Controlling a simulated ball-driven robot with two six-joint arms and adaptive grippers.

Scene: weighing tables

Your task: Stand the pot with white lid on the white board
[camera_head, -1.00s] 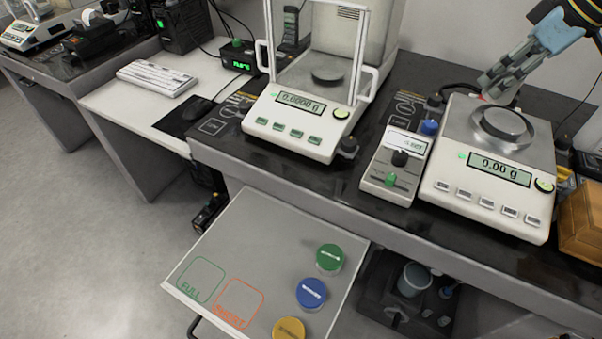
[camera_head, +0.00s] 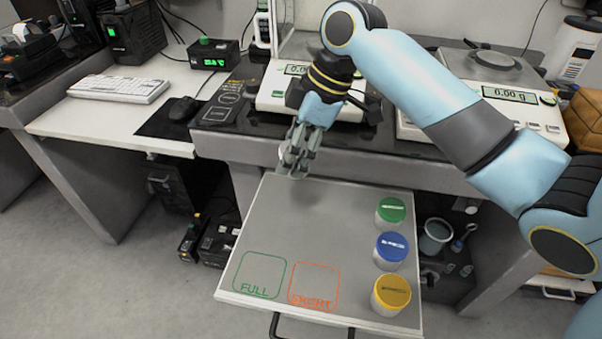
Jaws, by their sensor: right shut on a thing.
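My right gripper (camera_head: 292,168) points down over the back edge of the pale board (camera_head: 330,215), its fingers closed. A small whitish bit (camera_head: 282,154) shows at the fingers, which fits the pot with white lid; the fingers hide most of it. The board carries a green outlined square marked FULL (camera_head: 260,275) and an orange outlined square beside it (camera_head: 314,285); both are empty. My left gripper is not in view.
Pots with a green lid (camera_head: 391,210), a blue lid (camera_head: 391,247) and a yellow lid (camera_head: 391,292) stand along the board's right side. The board's middle is clear. Behind are a balance (camera_head: 268,98) and a scale reading 0.00 g (camera_head: 510,94).

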